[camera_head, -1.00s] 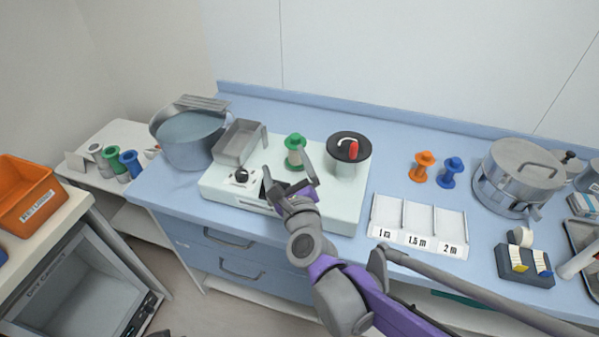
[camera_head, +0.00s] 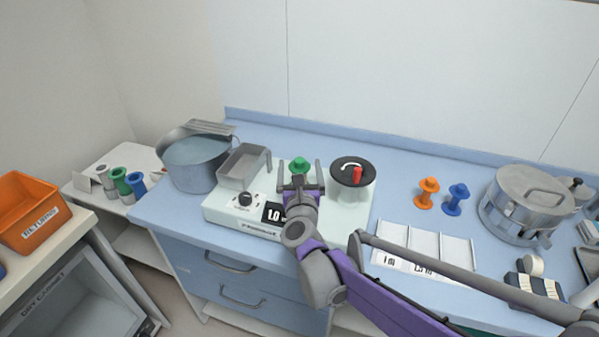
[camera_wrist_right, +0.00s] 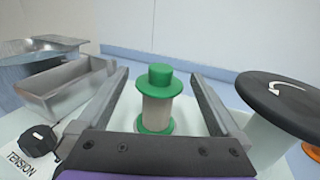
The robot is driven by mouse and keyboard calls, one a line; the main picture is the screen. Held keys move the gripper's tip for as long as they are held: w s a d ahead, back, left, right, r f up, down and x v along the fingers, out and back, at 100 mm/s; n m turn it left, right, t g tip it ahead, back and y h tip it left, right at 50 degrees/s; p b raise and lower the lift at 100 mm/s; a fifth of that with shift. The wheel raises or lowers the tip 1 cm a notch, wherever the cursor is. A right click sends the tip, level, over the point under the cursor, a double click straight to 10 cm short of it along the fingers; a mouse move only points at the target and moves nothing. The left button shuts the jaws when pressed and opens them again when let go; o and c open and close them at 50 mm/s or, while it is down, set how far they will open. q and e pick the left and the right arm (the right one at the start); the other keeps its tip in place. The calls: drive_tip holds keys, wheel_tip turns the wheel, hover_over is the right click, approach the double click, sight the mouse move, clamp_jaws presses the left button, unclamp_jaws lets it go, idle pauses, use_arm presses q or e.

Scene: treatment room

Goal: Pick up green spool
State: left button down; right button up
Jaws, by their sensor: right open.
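The green spool (camera_head: 299,164) stands upright on the white machine (camera_head: 345,214). In the head view my right gripper hides most of it, leaving its green top in sight. In the right wrist view the green spool (camera_wrist_right: 158,98) shows whole, with a green top knob, a pale wound middle and a green base. My right gripper (camera_head: 300,175) is open, with one finger on each side of the spool. In the wrist view a gap shows between the spool and each finger, so it is not held. My left gripper is not in view.
A metal tray (camera_head: 241,166) and a pot (camera_head: 193,164) stand left of the spool. A black-topped drum (camera_head: 352,172) with a red handle is close on the right. Orange (camera_head: 427,193) and blue (camera_head: 456,199) spools stand farther right. Other spools are on the left side table.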

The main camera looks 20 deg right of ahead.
drive_tip(key=shift+w+d, duration=0.15)
drive_tip(key=shift+w, duration=0.5)
drive_tip(key=c, duration=1.3)
